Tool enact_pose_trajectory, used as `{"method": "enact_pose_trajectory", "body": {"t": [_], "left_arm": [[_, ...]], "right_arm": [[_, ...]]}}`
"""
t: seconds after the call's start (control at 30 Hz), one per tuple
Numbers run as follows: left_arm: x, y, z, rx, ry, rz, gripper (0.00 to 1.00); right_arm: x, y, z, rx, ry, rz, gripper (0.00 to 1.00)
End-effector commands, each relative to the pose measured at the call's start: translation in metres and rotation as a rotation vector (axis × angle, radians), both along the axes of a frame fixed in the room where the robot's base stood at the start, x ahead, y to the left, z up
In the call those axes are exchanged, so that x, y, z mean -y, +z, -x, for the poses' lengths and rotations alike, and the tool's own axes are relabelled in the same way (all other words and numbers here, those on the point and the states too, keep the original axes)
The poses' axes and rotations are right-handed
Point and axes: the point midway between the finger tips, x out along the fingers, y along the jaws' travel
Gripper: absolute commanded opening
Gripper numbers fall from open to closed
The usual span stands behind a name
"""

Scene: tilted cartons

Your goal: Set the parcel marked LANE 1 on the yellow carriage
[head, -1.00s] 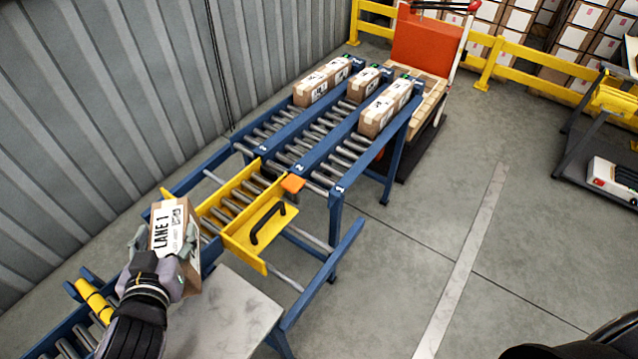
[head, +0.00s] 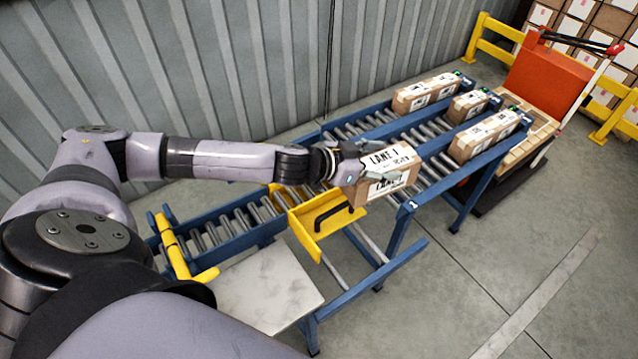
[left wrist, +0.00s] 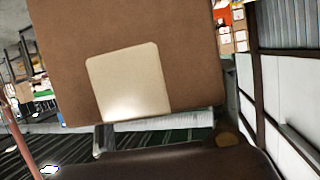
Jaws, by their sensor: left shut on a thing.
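The parcel marked LANE 1 (head: 384,188) is a brown carton with a white label. My left gripper (head: 362,175) is shut on it and holds it over the right part of the yellow carriage (head: 312,244), near the lane ends. The parcel hides part of the carriage, and I cannot tell whether it touches the carriage. In the left wrist view the parcel (left wrist: 195,60) fills the upper middle, with a pale label on its face. The carriage has a black handle (head: 331,215) at its front. My right gripper is not in view.
Roller lanes in blue frames (head: 408,210) run to the back right, with several cartons (head: 485,137) at their far ends. A grey plate (head: 265,290) lies in front of the near conveyor. A yellow stop bar (head: 176,245) crosses that conveyor. Open floor lies at the right.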

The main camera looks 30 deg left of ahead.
Motion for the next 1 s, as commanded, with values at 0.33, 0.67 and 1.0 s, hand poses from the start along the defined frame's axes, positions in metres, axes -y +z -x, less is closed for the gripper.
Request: {"method": "enact_pose_trajectory", "body": {"t": [0.33,0.67,1.0], "left_arm": [[-0.159,0.040,-0.040,0.009,0.104,-0.003,0.12],[-0.191,0.017,-0.040,0.001,0.138,0.002,0.12],[-0.190,-0.072,-0.040,0.000,0.139,0.003,0.12]], "right_arm": [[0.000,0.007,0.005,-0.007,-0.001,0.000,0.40],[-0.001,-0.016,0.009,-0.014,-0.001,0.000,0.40],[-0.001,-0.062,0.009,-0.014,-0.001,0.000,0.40]]}}
